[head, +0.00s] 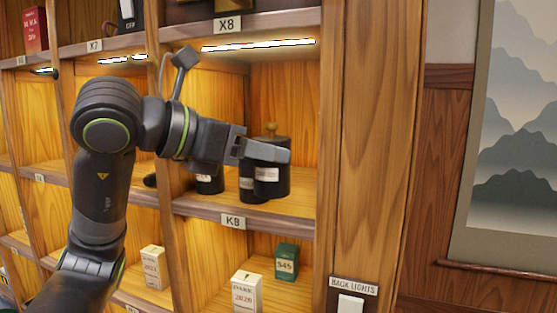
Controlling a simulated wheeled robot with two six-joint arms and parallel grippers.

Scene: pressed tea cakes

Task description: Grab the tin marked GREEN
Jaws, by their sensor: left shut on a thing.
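My left gripper (264,151) reaches into the lit compartment above the K8 label. It is shut on a dark cylindrical tin (271,183) with a pale label too small to read. A second dark tin (246,186) stands close on its left, partly hidden. A third dark tin (209,184) is farther left, its upper part hidden by my gripper. A lid with a knob (270,130) shows just behind the fingers. I cannot make out the word GREEN on any tin. My right gripper is not in view.
The K8 shelf edge (232,222) runs below the tins, and an upright wooden panel (367,130) closes the right side. Below stand a green box (287,261) and white boxes (246,292), (153,267). A BACK LIGHTS switch (350,304) is at lower right.

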